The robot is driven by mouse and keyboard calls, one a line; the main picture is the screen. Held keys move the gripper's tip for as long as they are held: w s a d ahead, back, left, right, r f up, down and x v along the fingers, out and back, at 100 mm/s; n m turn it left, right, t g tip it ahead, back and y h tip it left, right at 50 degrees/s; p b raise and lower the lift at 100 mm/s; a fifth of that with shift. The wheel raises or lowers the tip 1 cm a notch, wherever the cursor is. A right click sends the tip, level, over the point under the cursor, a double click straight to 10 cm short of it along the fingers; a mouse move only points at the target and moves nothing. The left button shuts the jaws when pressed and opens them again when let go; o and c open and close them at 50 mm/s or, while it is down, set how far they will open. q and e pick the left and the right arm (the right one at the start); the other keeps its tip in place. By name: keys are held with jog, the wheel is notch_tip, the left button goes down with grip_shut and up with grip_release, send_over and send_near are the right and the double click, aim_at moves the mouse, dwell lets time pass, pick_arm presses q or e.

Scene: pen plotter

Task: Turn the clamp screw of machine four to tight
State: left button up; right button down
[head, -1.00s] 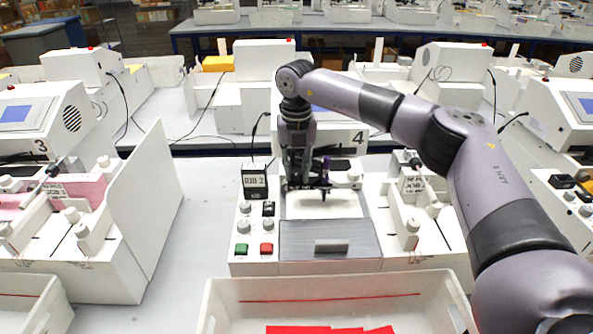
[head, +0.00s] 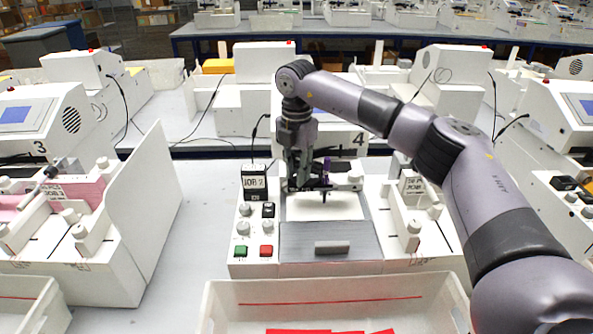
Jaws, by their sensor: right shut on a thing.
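Machine four (head: 343,254) stands in the middle of the head view, with the number 4 on its housing. Its pen carriage, with a dark purple part (head: 326,174) and a pen tip pointing down, sits above the white paper (head: 335,207). My right gripper (head: 302,184) reaches down from above, just left of the purple part, and is shut at the carriage. The clamp screw is mostly hidden between its fingers, so its turn position cannot be seen. My left gripper is not in view.
A small JOB 2 display (head: 254,183), knobs, and green (head: 241,251) and red (head: 266,251) buttons are left of the paper. A white bin (head: 330,290) with red sheets stands in front. Machine three (head: 128,235) is to the left, with bare table between.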

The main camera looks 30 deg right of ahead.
jog(key=shift+w+r, duration=0.1)
jog(key=shift+r, duration=0.05)
dwell(0.3)
jog(key=c, duration=1.4)
grip_release()
jog(key=shift+o, duration=0.2)
notch_tip(320, 180, up, 12)
jog(key=shift+f, duration=0.2)
